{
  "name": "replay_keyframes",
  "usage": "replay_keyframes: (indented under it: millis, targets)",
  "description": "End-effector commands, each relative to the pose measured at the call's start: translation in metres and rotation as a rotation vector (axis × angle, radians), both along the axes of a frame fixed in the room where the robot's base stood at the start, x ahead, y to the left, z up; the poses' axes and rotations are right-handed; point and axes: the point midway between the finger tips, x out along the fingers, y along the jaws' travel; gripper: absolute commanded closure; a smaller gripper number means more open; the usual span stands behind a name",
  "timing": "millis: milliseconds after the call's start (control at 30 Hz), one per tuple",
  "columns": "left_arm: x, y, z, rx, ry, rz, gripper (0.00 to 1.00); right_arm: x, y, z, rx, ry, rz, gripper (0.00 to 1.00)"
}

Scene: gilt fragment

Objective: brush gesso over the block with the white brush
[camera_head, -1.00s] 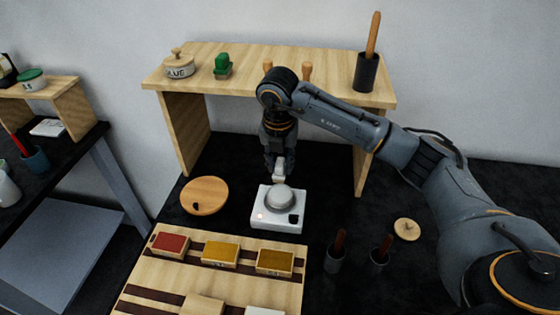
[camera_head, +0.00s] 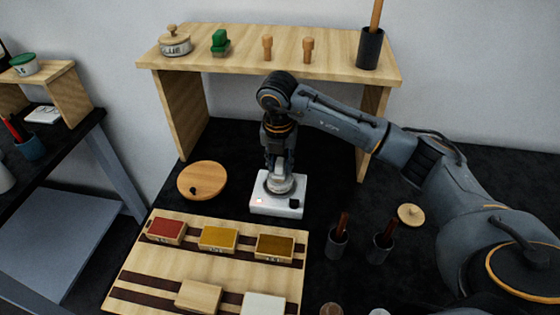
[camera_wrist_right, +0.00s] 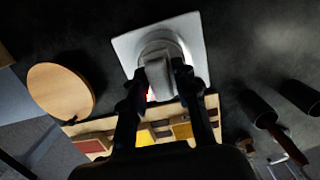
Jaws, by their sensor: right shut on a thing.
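My right gripper (camera_head: 278,178) points straight down over a small white warmer (camera_head: 262,207) with a round grey pot (camera_head: 279,185) on it. In the right wrist view the gripper (camera_wrist_right: 160,80) is shut on a pale grey, knob-like piece (camera_wrist_right: 157,72) above the pot. I cannot tell whether that piece is lifted from the pot. Dark cups hold brown-handled tools (camera_head: 342,222) (camera_head: 390,231); their lower ends are hidden, so I cannot tell a white brush. A pale wooden block (camera_head: 198,295) and a white block (camera_head: 263,304) lie on the wooden board. My left gripper is not in view.
The board (camera_head: 130,270) also carries a red (camera_head: 165,229), a yellow (camera_head: 218,237) and a brown block (camera_head: 274,244). A round wooden disc (camera_head: 202,178) lies left of the warmer. A wooden shelf (camera_head: 250,62) stands behind, its right leg near my arm.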

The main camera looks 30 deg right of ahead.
Motion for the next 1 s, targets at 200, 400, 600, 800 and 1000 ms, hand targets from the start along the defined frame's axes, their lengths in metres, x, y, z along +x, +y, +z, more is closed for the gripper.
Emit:
replay_keyframes:
  millis: [200, 400, 600, 800, 1000]
  targets:
    - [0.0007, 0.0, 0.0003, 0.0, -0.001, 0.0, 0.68, 0.0, 0.0, 0.0003, 0.0, 0.0, 0.0, 0.96]
    - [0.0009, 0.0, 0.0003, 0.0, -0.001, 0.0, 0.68, 0.0, 0.0, 0.0004, 0.0, 0.0, 0.0, 0.96]
    - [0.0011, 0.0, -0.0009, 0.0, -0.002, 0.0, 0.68, -0.0001, 0.0, -0.001, 0.0, 0.0, 0.0, 0.96]
    - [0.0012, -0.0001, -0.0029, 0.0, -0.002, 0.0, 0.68, 0.0, -0.0001, -0.0036, 0.0, 0.0, 0.0, 0.96]
    - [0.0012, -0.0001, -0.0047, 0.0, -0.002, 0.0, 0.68, -0.0001, -0.0002, -0.006, 0.0, 0.0, 0.0, 0.96]
